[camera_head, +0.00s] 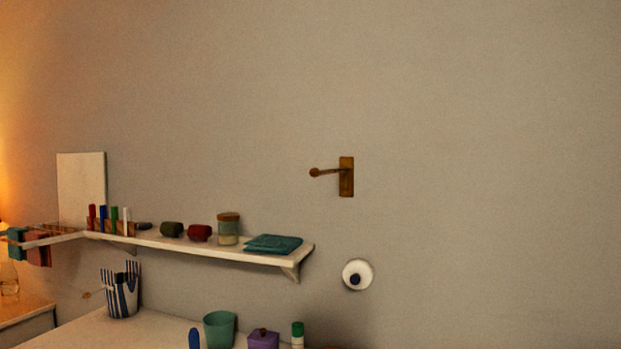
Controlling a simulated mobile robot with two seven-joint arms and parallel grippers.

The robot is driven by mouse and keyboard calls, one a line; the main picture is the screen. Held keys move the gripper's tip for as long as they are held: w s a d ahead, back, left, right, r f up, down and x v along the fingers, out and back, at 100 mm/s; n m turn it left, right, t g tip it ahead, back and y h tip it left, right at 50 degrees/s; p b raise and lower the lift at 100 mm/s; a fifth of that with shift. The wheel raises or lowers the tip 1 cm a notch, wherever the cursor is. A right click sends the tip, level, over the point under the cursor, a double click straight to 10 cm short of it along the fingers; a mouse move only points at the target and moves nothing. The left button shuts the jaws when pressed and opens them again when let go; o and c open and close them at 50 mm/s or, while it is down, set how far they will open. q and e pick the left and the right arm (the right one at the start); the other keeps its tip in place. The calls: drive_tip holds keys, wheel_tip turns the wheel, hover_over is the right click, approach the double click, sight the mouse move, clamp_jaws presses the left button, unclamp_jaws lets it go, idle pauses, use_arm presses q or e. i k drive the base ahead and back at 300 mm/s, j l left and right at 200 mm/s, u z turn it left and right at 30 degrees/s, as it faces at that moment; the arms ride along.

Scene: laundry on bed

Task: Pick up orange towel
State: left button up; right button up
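I see no orange towel in the head view. A folded teal cloth (273,244) lies flat near the right end of the white wall shelf (180,243). Neither of my grippers is in view.
A wooden wall hook (346,177) and a round white fixture (357,274) are on the bare wall. Below, a white surface (160,330) bears a striped holder (121,293), a green cup (220,329), a purple box (263,339) and a green-capped bottle (298,335). A jar (228,229) stands on the shelf.

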sight(40, 256)
drive_tip(key=u, duration=1.6)
drive_tip(key=i+j+u, duration=0.45)
drive_tip(key=i, duration=0.45)
drive_tip(key=i+u, duration=0.45)
drive_tip(key=i, duration=0.4)
drive_tip(key=i+z, duration=0.15)
drive_tip(key=i, duration=0.6)
drive_tip(key=i+j+z, duration=0.15)
drive_tip(key=i, duration=0.6)
